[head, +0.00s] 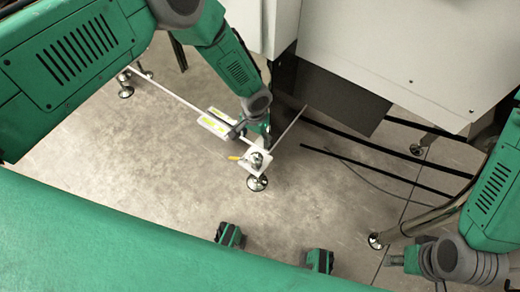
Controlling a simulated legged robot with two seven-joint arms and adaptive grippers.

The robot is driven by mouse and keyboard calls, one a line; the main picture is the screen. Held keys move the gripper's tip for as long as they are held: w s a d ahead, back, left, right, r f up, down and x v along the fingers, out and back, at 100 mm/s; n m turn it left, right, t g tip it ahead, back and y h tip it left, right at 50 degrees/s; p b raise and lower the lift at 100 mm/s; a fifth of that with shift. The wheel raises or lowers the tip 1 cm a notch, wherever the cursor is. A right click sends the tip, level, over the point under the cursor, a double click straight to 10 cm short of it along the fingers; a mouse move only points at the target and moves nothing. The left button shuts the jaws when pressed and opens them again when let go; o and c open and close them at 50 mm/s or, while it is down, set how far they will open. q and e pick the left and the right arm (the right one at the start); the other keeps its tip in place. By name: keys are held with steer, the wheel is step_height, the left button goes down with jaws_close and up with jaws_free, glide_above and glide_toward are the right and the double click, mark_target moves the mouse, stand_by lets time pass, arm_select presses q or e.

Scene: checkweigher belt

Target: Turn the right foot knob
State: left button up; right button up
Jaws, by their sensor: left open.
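A small metal knob (256,159) sits on a white corner plate (268,168) of the thin frame, with a yellow lever (235,157) at its left. A round metal foot (257,183) stands on the floor just below it. My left gripper (254,138) points down just above this knob in the picture; it is open, and whether it touches the knob cannot be told. My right gripper (396,260) is at the lower right, near another round metal foot (375,241); its jaws are too unclear to read. I cannot tell which foot knob is the right one.
A large white cabinet (410,45) with a dark panel (335,95) fills the upper right. White rails (180,97) lead left to another foot (126,91). Dark bars (400,153) and a thin cable (350,166) run right. The concrete floor (150,165) is clear at left.

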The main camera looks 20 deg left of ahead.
mark_target(257, 156)
arm_select(q)
steer(key=f+b, duration=0.1)
steer(key=f, duration=0.3)
steer(key=f+b, duration=0.2)
steer(key=f, duration=0.1)
steer(key=f+b, duration=0.2)
steer(key=f, duration=0.2)
steer(key=shift+s+d+f, duration=0.1)
steer(key=shift+d+f, duration=0.15)
steer(key=shift+f, duration=0.05)
steer(key=shift+a+f+b, duration=0.1)
steer(key=shift+f+b, duration=0.2)
steer(key=shift+f, duration=0.35)
steer(key=shift+c, duration=0.5)
steer(key=c, duration=1)
